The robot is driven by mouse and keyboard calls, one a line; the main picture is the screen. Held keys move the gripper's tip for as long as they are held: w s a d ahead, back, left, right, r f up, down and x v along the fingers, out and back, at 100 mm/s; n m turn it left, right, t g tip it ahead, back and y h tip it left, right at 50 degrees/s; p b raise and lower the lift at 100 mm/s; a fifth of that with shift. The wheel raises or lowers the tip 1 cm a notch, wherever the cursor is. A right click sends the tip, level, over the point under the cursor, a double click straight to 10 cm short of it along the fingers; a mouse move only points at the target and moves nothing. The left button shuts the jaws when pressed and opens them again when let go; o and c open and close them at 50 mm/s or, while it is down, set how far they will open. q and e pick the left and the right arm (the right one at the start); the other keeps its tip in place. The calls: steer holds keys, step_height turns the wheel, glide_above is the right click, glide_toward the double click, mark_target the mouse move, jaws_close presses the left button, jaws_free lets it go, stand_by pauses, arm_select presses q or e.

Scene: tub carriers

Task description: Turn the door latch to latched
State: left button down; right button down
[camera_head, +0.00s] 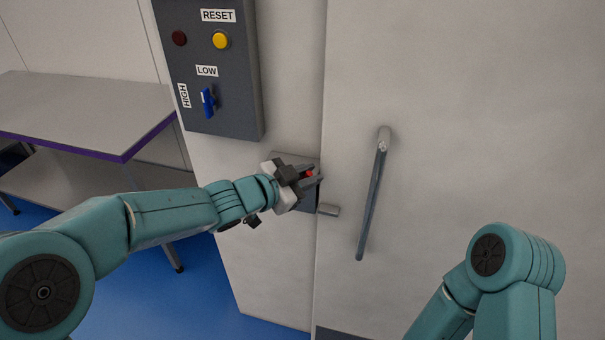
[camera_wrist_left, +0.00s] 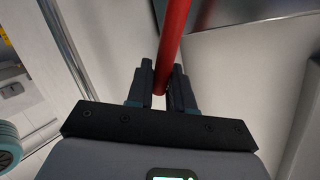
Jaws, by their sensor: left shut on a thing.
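The door latch shows as a grey plate (camera_head: 304,200) on the wall left of the door seam, with a red handle (camera_head: 310,174). My left gripper (camera_head: 311,178) is at the latch and mostly covers it. In the left wrist view the red handle (camera_wrist_left: 172,38) is a long red bar running between the two fingers of my left gripper (camera_wrist_left: 163,72), which are shut on it. How the handle is turned is hard to tell in the head view. My right arm shows at the lower right of the head view; its gripper is out of frame.
A small grey block (camera_head: 329,210) sits at the door's edge beside the latch plate. The pale door (camera_head: 470,120) has a long grey pull handle (camera_head: 373,195). A dark control panel (camera_head: 230,110) hangs above the latch. A table (camera_head: 80,110) stands at the left.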

arm_select(q)
steer(key=c, duration=1.2)
jaws_free()
steer(key=shift+o, duration=0.2)
steer(key=v, duration=1.6)
steer(key=shift+a, duration=0.1)
